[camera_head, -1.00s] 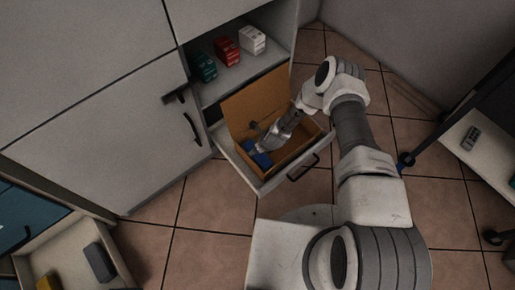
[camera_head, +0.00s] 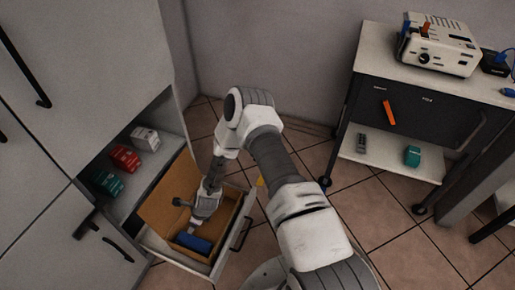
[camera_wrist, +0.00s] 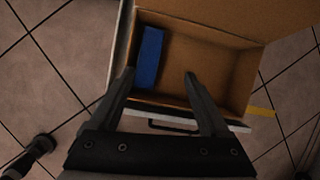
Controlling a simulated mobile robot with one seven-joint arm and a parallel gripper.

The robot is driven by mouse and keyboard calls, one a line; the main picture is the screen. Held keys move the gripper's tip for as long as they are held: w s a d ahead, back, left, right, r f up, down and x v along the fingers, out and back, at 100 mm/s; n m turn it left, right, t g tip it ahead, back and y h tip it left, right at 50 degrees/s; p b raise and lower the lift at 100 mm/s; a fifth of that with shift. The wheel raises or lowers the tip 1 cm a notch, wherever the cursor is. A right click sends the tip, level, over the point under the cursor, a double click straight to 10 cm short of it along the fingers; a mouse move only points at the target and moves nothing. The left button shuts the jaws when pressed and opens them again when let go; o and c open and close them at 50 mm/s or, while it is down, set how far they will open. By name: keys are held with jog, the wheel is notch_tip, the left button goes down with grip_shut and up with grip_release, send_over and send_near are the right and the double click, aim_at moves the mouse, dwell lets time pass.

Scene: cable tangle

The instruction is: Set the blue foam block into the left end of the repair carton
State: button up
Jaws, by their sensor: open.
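The blue foam block (camera_head: 194,242) lies inside the open brown carton (camera_head: 165,203), at its near end in the head view. In the wrist view the block (camera_wrist: 149,58) lies along the carton's left end wall, and the carton floor (camera_wrist: 195,62) to its right is bare. My gripper (camera_head: 197,226) is over the carton; in the wrist view its fingers (camera_wrist: 159,75) are spread with nothing between them. The block is beyond the left fingertip and looks apart from it. The exact height of the fingers above the carton is hard to tell.
The carton sits in a pulled-out drawer (camera_head: 172,257) with a dark handle (camera_head: 241,233). Teal, red and white boxes (camera_head: 125,158) stand on the shelf behind. A workbench (camera_head: 368,48) with a device (camera_head: 438,46) stands at the right. Tiled floor (camera_head: 305,152) lies between.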

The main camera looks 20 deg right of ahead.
jog(key=w+d+r+n, duration=0.2)
jog(key=w+r+n, duration=0.15)
jog(key=r, duration=0.55)
jog(key=w+d+r+n, duration=0.2)
jog(key=r+n, duration=0.2)
jog(key=r, duration=0.6)
jog(key=s+d+r+n+t+h, duration=0.1)
jog(key=d+r+n, duration=0.15)
jog(key=r, duration=0.55)
jog(key=s+d+r+n, duration=0.15)
jog(key=r+n, duration=0.25)
jog(key=r, duration=0.5)
jog(key=s+d+r+n+t+h, duration=0.1)
jog(key=s+d+r+n, duration=0.2)
jog(key=s+r, duration=0.3)
jog(key=s+d+r+n+h, duration=0.1)
jog(key=s+d+r+n, duration=0.25)
jog(key=r, duration=0.45)
jog(key=s+d+r+n, duration=0.2)
jog(key=s+r, duration=0.1)
jog(key=s, duration=0.4)
jog(key=s+d+r+n, duration=0.2)
jog(key=s+r, duration=0.1)
jog(key=s, duration=0.4)
jog(key=shift+s+t, duration=0.3)
jog(key=shift+s, duration=0.1)
